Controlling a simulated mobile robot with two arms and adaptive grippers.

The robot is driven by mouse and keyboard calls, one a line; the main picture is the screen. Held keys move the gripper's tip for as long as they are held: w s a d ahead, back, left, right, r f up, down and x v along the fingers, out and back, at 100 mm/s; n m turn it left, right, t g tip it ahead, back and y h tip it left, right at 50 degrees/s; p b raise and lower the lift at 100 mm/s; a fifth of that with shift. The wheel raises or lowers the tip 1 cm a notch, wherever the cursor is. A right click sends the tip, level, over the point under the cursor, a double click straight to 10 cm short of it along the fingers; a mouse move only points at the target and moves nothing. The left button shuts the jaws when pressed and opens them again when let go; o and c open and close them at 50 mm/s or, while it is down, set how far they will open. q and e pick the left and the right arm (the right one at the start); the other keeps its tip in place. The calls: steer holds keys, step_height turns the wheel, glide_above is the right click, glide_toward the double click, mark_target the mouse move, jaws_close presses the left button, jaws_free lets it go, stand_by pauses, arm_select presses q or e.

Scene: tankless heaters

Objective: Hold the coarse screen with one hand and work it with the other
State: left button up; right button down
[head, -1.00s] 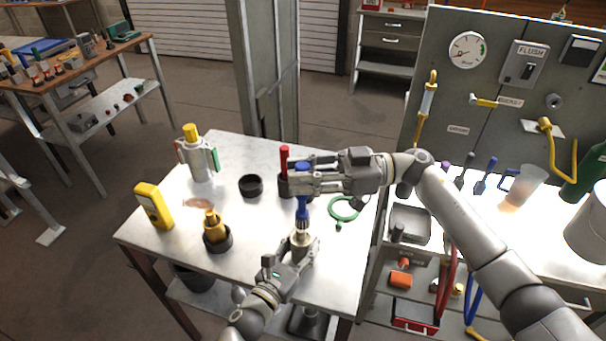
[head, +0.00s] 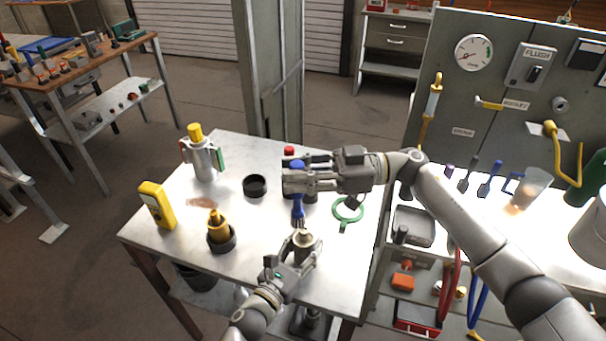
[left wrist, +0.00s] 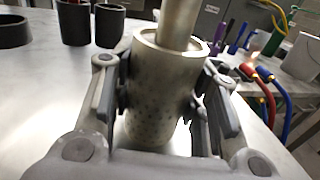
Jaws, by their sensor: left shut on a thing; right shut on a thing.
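The coarse screen is a perforated grey metal cylinder (left wrist: 155,95), upright between the two fingers of my left gripper (left wrist: 165,105) in the left wrist view. In the head view the screen (head: 303,243) shows small above my left gripper (head: 294,264), which is shut on it. My right gripper (head: 292,180) is shut on a blue brush (head: 298,207), held upright with its bristle end down at the screen's top. A pale rod-like piece (left wrist: 178,22) rises at the screen's mouth in the left wrist view. How deep it goes is hidden.
On the table are a black ring (head: 255,186), a yellow meter (head: 157,206), a yellow-topped filter housing (head: 203,158), a brass piece in a black cup (head: 219,232) and a green ring wrench (head: 347,211). A red-topped item (head: 288,151) is partly hidden behind my right gripper.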

steer(key=shift+r, duration=3.3)
steer(key=shift+f, duration=0.1)
